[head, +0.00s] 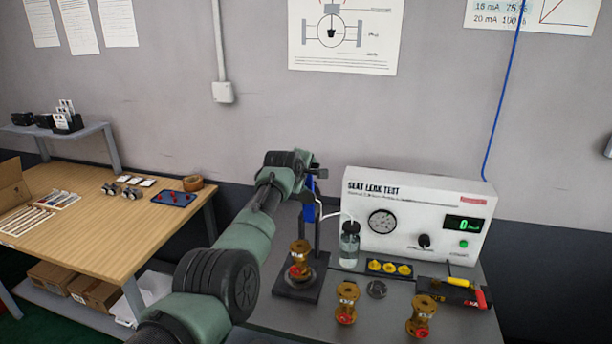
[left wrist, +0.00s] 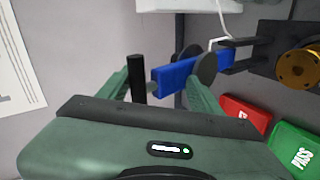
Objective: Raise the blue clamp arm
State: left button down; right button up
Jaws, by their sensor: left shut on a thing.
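The blue clamp arm (head: 309,184) shows in the head view at the top of the dark post of the test stand, partly hidden by my left gripper (head: 314,171). In the left wrist view the blue clamp arm (left wrist: 175,75) is a blue bar between my green fingers, with a black cylindrical grip (left wrist: 138,88) at its near end and a dark disc at its far end. My left gripper (left wrist: 165,88) is shut on the clamp arm; the exact contact is hard to see. A brass valve (head: 300,258) stands on the stand's black base (head: 300,288). My right gripper is not in view.
The white seat leak test box (head: 415,222) stands to the right, with a bottle (head: 349,245) and tube beside it. Two more brass valves (head: 346,302) (head: 422,315) stand in front. Red and green bins (left wrist: 290,148) show in the wrist view. A wooden bench (head: 90,235) is at left.

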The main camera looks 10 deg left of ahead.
pick_arm(q)
jog(key=shift+s+a+f, duration=0.1)
jog(key=shift+f, duration=0.4)
jog(key=c, duration=1.3)
grip_release()
jog(key=shift+f, duration=0.2)
jog(key=shift+c, duration=0.9)
jog(key=shift+s, duration=0.15)
jog(key=r+b+v, duration=0.1)
jog(key=b+v, duration=0.1)
jog(key=v, duration=0.6)
jog(key=shift+w+r+b, duration=0.15)
jog(key=shift+w+b, duration=0.25)
